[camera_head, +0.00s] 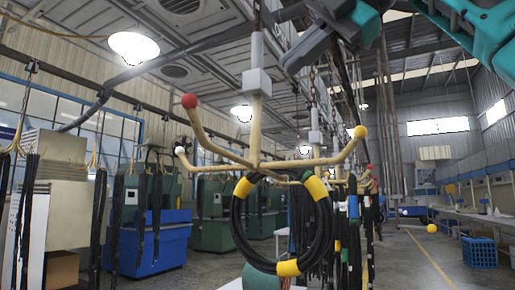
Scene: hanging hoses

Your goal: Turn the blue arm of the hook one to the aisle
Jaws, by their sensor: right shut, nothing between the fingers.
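The nearest hook (255,135) hangs from the ceiling by a chain, with a grey block above its cream arms. Its arms end in a red ball (189,101), a white ball (179,151) and a yellow ball (360,131). A black hose loop (235,225) with yellow bands hangs from it. A small blue-green bit (307,176) shows at the loop's top; I cannot tell whether it is the blue arm's tip. My right gripper (293,64) comes in from the upper right, shut and empty, above the hook and apart from it. My left gripper is not in view.
More hooks with hanging hoses stand behind and at the left. Blue bins (150,245) and green machines are at the back left. A yellow ball (432,229) shows at the right. The aisle floor (410,265) at the right looks clear, with a blue crate (479,252) beside it.

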